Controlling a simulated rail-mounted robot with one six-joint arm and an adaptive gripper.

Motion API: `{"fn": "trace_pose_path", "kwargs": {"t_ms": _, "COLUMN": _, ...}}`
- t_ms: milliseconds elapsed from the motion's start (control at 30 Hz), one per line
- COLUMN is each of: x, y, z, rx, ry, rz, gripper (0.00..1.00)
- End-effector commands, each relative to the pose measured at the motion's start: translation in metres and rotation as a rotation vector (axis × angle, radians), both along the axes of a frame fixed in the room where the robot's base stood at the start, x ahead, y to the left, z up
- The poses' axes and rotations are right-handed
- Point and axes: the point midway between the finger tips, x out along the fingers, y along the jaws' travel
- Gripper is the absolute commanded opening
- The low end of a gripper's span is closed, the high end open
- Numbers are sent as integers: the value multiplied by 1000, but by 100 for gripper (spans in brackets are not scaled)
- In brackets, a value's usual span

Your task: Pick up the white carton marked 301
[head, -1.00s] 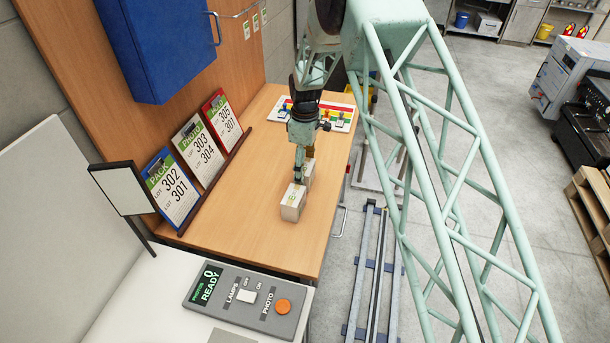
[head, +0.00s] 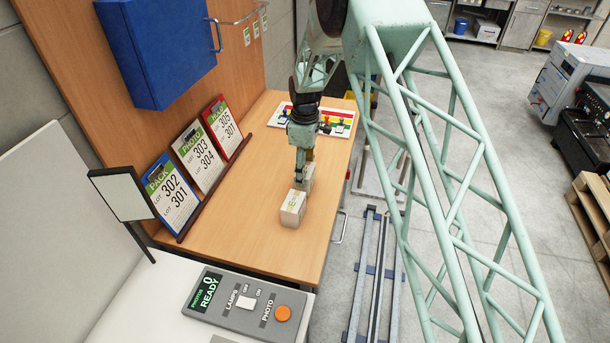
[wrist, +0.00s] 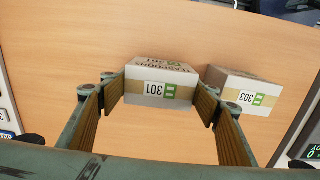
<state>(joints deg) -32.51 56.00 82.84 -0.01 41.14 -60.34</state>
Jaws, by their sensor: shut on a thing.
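The white carton marked 301 (wrist: 158,88) sits between the two fingers of my gripper (wrist: 160,100) in the wrist view, its label towards the camera. The pads are against its sides. In the head view my gripper (head: 300,183) points down over the wooden bench, and the held carton (head: 308,177) is partly hidden behind the fingers. I cannot tell whether it is clear of the bench top. A similar carton marked 303 (wrist: 245,94) lies close beside it, to the right in the wrist view and nearer the camera in the head view (head: 293,209).
Clipboards with lot numbers (head: 173,190) lean in a rack on the left of the bench (head: 250,240). A board with coloured parts (head: 335,120) lies at the back. A grey control box (head: 245,303) stands in front. The bench between is clear.

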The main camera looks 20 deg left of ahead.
Motion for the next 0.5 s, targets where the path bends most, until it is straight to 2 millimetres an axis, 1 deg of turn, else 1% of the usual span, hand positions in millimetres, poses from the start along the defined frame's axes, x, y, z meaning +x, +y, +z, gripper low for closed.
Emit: {"fn": "trace_pose_path", "kwargs": {"t_ms": 500, "x": 0, "y": 0, "z": 62, "rx": 1, "ry": -1, "rz": 0, "gripper": 41}}
